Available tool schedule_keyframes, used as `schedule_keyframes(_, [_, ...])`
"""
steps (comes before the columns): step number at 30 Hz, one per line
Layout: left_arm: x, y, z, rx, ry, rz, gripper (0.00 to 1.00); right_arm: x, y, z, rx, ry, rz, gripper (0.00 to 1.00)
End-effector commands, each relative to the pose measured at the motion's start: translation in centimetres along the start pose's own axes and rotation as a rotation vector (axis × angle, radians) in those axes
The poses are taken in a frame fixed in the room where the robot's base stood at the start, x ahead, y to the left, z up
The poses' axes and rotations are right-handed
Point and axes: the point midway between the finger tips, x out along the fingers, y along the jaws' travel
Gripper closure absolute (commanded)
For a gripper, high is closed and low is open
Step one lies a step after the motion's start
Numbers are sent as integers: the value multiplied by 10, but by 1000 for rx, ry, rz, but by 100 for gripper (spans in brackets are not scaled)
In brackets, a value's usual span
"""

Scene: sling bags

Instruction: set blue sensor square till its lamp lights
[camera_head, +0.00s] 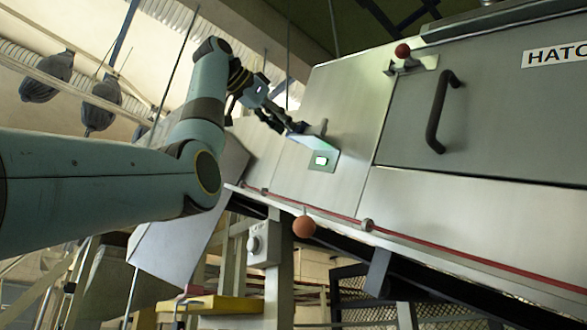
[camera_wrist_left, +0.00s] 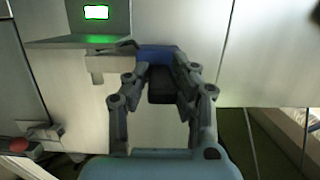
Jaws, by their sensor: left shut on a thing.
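My left gripper (camera_head: 293,127) reaches up to a metal bracket (camera_head: 318,144) on the sloping grey panel. In the left wrist view the gripper (camera_wrist_left: 158,62) is shut on the blue sensor (camera_wrist_left: 157,53), whose lower part is dark. The sensor sits at the end of the bracket's shelf (camera_wrist_left: 60,43) and looks roughly in line with it; the fingers hide its sides. In the head view the sensor is hard to make out behind the fingers. A lamp (camera_head: 321,160) on the bracket plate glows white-green; it also glows in the left wrist view (camera_wrist_left: 96,12). My right gripper is out of view.
A hatch with a dark handle (camera_head: 440,112) and a red knob (camera_head: 402,50) lies right of the bracket.

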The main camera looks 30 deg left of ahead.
Motion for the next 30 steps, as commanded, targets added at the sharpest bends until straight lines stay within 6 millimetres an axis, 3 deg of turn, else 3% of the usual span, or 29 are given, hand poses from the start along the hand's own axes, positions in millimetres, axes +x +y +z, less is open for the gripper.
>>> schedule_keyframes(8, [-1,0,1,2,-1,3,100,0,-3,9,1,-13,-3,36])
schedule_keyframes(9, [-1,0,1,2,-1,3,71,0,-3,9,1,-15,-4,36])
schedule_keyframes(13, [-1,0,1,1,-2,3,54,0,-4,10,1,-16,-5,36])
schedule_keyframes(23, [-6,0,1,0,-2,2,54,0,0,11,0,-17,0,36])
schedule_keyframes(30, [-45,0,0,1,0,0,54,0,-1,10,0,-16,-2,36])
